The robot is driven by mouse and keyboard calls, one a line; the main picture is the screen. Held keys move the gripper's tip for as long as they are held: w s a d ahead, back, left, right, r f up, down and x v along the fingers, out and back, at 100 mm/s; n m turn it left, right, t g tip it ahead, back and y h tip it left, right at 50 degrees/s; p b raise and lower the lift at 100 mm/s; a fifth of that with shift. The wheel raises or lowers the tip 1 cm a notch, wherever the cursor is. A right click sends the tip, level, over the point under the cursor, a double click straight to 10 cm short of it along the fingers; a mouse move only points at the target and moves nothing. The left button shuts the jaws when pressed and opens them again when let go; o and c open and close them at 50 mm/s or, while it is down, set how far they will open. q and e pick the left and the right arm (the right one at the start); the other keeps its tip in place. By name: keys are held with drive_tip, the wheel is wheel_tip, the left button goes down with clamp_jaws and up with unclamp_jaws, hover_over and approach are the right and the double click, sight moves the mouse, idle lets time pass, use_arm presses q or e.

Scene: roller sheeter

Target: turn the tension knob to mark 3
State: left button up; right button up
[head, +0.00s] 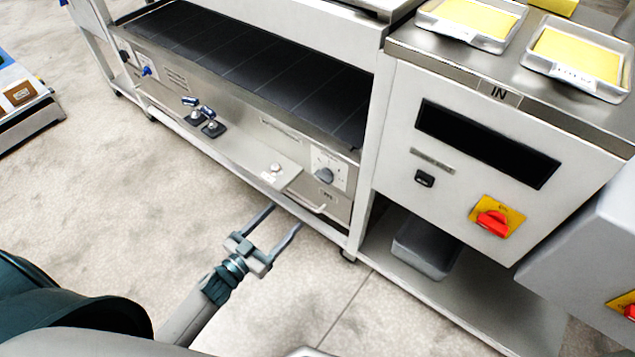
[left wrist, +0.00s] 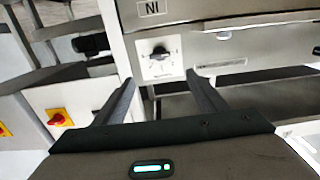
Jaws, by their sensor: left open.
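The tension knob (head: 325,175) is a dark round knob on a white dial plate, low on the front of the steel machine. The knob also shows in the left wrist view (left wrist: 159,52), just beyond and between the fingertips. The marks on its dial are too small to read, so I cannot tell its setting. My left gripper (head: 285,216) is open and empty, in front of the machine, below and left of the knob in the head view. In the left wrist view its two fingers (left wrist: 160,80) are spread apart, not touching the knob. My right gripper is out of view.
A cabinet with a red switch (head: 492,223) stands right, with trays of yellow sheets (head: 530,58) on top. The floor (head: 110,210) in front is clear.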

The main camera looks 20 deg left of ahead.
sight(321, 179)
use_arm(q)
drive_tip(key=x, duration=1.6)
drive_tip(key=shift+w+f+b, duration=0.1)
drive_tip(key=shift+w+b, duration=0.15)
drive_tip(key=shift+b, duration=0.15)
drive_tip(key=c, duration=1.1)
